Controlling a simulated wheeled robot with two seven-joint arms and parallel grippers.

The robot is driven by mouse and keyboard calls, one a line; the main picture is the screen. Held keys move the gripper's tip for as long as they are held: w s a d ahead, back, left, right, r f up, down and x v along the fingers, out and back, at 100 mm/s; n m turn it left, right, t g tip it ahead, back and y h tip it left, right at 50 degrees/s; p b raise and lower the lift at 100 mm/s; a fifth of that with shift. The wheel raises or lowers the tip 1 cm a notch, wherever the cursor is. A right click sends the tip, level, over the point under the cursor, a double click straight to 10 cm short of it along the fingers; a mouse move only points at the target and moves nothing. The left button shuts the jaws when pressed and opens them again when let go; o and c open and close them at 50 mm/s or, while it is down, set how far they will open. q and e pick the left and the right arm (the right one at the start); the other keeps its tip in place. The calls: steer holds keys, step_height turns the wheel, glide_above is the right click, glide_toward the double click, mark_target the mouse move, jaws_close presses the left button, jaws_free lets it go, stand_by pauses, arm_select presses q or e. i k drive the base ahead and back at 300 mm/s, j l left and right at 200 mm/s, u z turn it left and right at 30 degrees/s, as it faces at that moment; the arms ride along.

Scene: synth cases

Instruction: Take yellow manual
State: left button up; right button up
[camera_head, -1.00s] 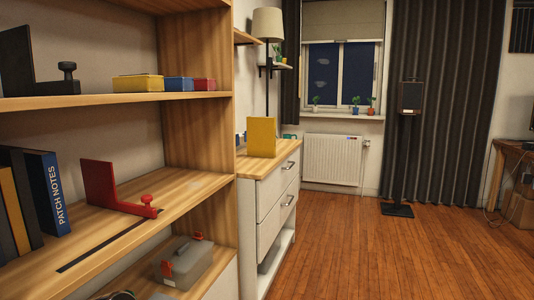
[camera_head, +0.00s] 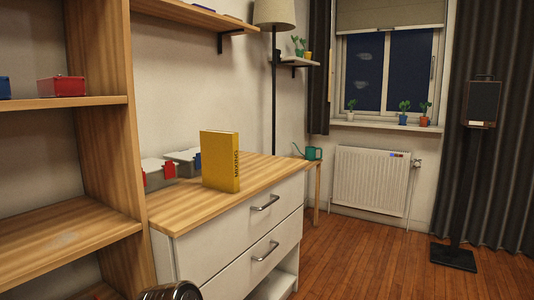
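The yellow manual (camera_head: 219,161) stands upright on the wooden top of a white chest of drawers (camera_head: 222,242). Its spine faces right and carries dark lettering that looks like "MIXING". It stands near the front edge of the top, with nothing touching it that I can see. A dark rounded part at the bottom edge of the view seems to belong to my own arm. Neither gripper's fingers show.
A wooden shelf unit (camera_head: 108,110) stands close at the left, holding a red box (camera_head: 61,86). A green watering can (camera_head: 313,153) stands beyond the chest.

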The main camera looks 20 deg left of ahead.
mark_target(219, 150)
steer(key=i+l+u, duration=0.8)
steer(key=l, duration=0.15)
steer(key=i+l+u, duration=0.1)
steer(key=l+u, duration=0.2)
steer(key=l, duration=0.1)
